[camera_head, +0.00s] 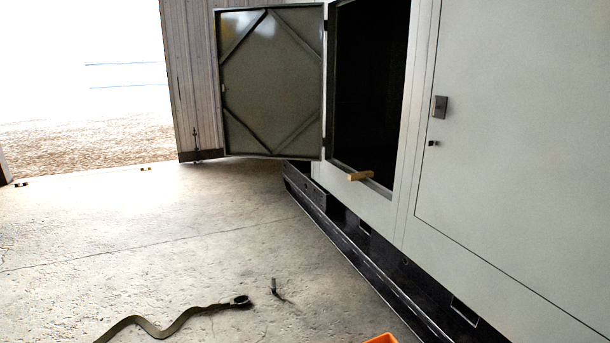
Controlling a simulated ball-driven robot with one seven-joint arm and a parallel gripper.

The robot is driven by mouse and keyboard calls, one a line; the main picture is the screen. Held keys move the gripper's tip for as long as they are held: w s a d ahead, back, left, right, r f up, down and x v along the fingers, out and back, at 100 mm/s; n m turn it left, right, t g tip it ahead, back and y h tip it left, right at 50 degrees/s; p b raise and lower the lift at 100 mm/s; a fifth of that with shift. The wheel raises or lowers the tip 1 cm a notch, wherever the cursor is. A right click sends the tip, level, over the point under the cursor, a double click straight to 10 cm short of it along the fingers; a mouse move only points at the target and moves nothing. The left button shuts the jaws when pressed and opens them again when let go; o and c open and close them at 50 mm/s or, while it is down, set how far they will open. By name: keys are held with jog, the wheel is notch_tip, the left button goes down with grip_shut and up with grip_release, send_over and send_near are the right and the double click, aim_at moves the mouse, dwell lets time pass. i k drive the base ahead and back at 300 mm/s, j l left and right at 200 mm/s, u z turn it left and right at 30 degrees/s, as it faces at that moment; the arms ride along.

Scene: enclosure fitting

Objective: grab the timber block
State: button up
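A small light-brown timber block (360,175) rests at the bottom sill of the open doorway in the pale grey-green enclosure (515,140). One end of it sticks out past the sill toward the left. The other end lies toward the dark opening (372,90), whose inside is too dark to make out. My gripper is not in view.
The enclosure's open door (270,85) stands swung out to the left of the opening. A closed door with a latch (440,107) is at right. A strap (175,322), a small dark object (275,289) and an orange thing (381,339) lie on the otherwise clear concrete floor (150,240).

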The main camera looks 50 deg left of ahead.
aim_at(361, 175)
jog(key=u, duration=1.7)
jog(key=i+u, duration=0.1)
jog(key=u, duration=0.85)
jog(key=i+u, duration=0.1)
jog(key=u, duration=0.35)
jog(key=l+u, duration=0.1)
jog(key=u, duration=0.8)
jog(key=l+u, duration=0.15)
jog(key=u, duration=0.3)
jog(key=l+u, duration=0.15)
jog(key=u, duration=0.25)
jog(key=i+l+u, duration=0.1)
jog(key=u, duration=0.3)
jog(key=l+u, duration=0.2)
jog(key=l, duration=1)
jog(key=l+z, duration=0.1)
jog(key=l, duration=0.7)
jog(key=i+l+z, duration=0.1)
jog(key=l, duration=0.65)
jog(key=i+l, duration=0.1)
jog(key=l, duration=0.7)
jog(key=l+z, duration=0.45)
jog(key=l, duration=0.2)
jog(key=i+l+z, duration=0.15)
jog(key=l+z, duration=0.35)
jog(key=l, duration=0.15)
